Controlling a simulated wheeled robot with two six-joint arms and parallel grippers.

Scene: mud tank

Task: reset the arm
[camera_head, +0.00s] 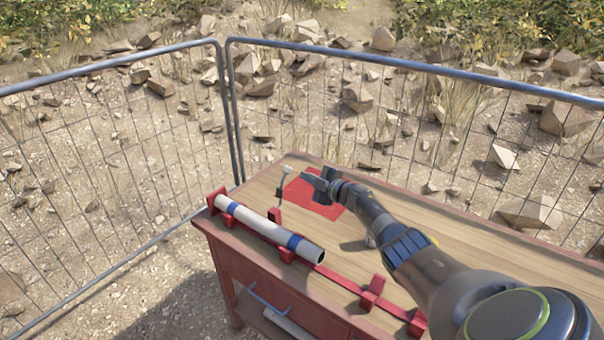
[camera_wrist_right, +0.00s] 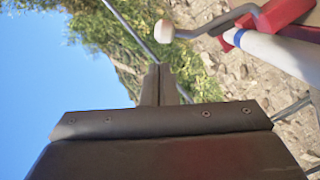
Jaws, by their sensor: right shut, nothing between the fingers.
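My right gripper (camera_head: 318,183) is in the head view above the back part of the wooden table (camera_head: 455,255), over a red patch (camera_head: 325,210). Its fingers are shut with nothing between them; the closed fingers also show in the right wrist view (camera_wrist_right: 158,85). My right arm reaches in from the lower right. My left gripper is in neither view.
A white tube with blue bands (camera_head: 255,225) lies in red holders (camera_head: 368,292) along the table's front edge. A thin rod with a pale ball tip (camera_head: 286,170) stands left of the gripper. A wire fence (camera_head: 232,110) runs behind the table.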

